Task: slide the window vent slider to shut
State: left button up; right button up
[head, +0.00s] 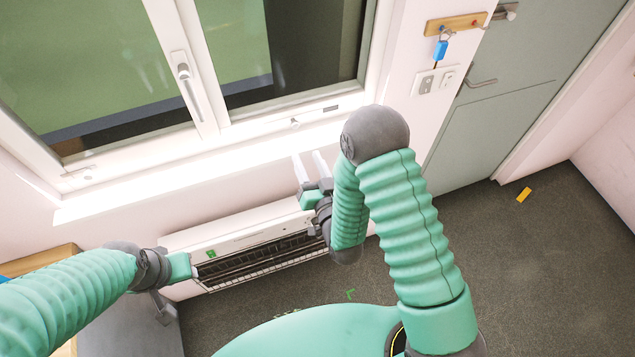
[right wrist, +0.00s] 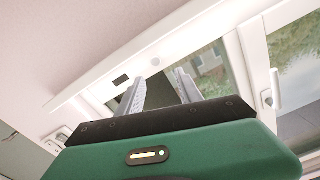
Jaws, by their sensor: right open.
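The window vent slider looks like a small pale knob (head: 295,123) on the lower frame of the right window pane, left of a short dark slot (head: 331,108). In the right wrist view the knob (right wrist: 155,62) shows just beyond the fingertips, with the dark slot (right wrist: 120,80) to its left. My right gripper (head: 309,158) is open and empty, its two pale fingers pointing up at the sill below the knob. Its fingers also show in the right wrist view (right wrist: 160,74), apart from the knob. My left gripper (head: 180,267) is low at the left, by the heater; its fingers are not clear.
A white heater (head: 240,232) hangs below the window sill (head: 130,196). A window handle (head: 186,80) stands on the middle post. At right are a key rack (head: 455,24), wall switches (head: 434,81) and a grey door (head: 520,85). A yellow object (head: 524,194) lies on the floor.

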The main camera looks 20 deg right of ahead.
jog(key=shift+s+d+p, duration=0.5)
jog(key=shift+s, duration=3.1)
notch_tip(320, 180, down, 6)
jog(key=w+d+g+h+b, duration=0.1)
jog(key=d+g+b, duration=0.2)
jog(key=g, duration=0.4)
pick_arm(q)
jog(key=f, duration=0.1)
jog(key=f+b, duration=0.1)
jog(key=d+f, duration=0.1)
jog(key=f, duration=0.1)
jog(key=shift+s+b, duration=0.3)
jog(key=shift+s, duration=0.05)
pick_arm(e)
jog(key=s+d+n+g, duration=0.1)
jog(key=s+g, duration=0.3)
jog(key=s, duration=0.3)
jog(key=s+d+r+n+g, duration=0.1)
jog(key=s+n+g, duration=0.1)
jog(key=s+g, duration=0.2)
jog(key=s, duration=0.2)
jog(key=shift+s+r, duration=0.3)
jog(key=shift+s, duration=0.1)
